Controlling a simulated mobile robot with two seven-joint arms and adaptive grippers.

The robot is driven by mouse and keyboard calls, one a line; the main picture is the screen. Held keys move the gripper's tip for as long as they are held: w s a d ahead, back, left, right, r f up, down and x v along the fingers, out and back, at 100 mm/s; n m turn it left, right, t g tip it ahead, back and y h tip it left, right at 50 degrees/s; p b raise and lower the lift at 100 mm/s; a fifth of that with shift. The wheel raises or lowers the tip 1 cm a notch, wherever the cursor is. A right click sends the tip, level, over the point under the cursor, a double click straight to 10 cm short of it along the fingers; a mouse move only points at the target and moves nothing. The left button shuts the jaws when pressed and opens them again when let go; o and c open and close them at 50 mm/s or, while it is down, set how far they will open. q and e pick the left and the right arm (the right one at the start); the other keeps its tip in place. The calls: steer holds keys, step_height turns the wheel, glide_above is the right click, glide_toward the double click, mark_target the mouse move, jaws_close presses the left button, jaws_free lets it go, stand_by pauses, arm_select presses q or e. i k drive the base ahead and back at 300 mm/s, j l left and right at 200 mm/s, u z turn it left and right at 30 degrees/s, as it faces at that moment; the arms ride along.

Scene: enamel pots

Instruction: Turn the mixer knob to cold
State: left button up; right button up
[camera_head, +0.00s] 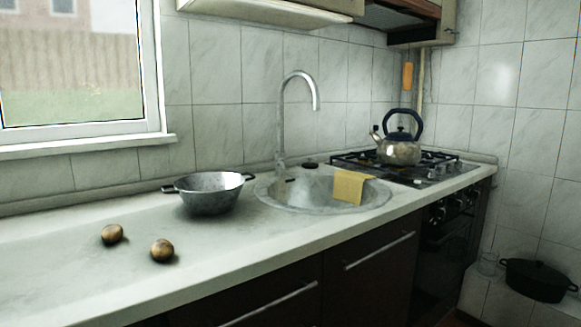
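The mixer tap (282,120) stands at the back edge of the round metal sink (300,205), with a tall spout that curves over to the right. A small dark lever or knob (290,180) seems to show low by the tap's base, but it is too small to read its setting. Hot and cold marks cannot be made out. Neither of my grippers is in view.
A grey two-handled colander or pot (209,196) stands left of the sink. Two round brown items (162,250) lie on the counter (60,270). A yellow cloth (350,187) hangs over the sink rim. A kettle (399,152) stands on the gas hob (440,172).

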mark_target(280, 165)
steer(key=i+l, duration=0.2)
steer(key=l, duration=0.15)
steer(key=i+l, duration=0.25)
steer(key=i+l+u, duration=0.1)
steer(key=l, duration=0.35)
steer(key=i, duration=0.1)
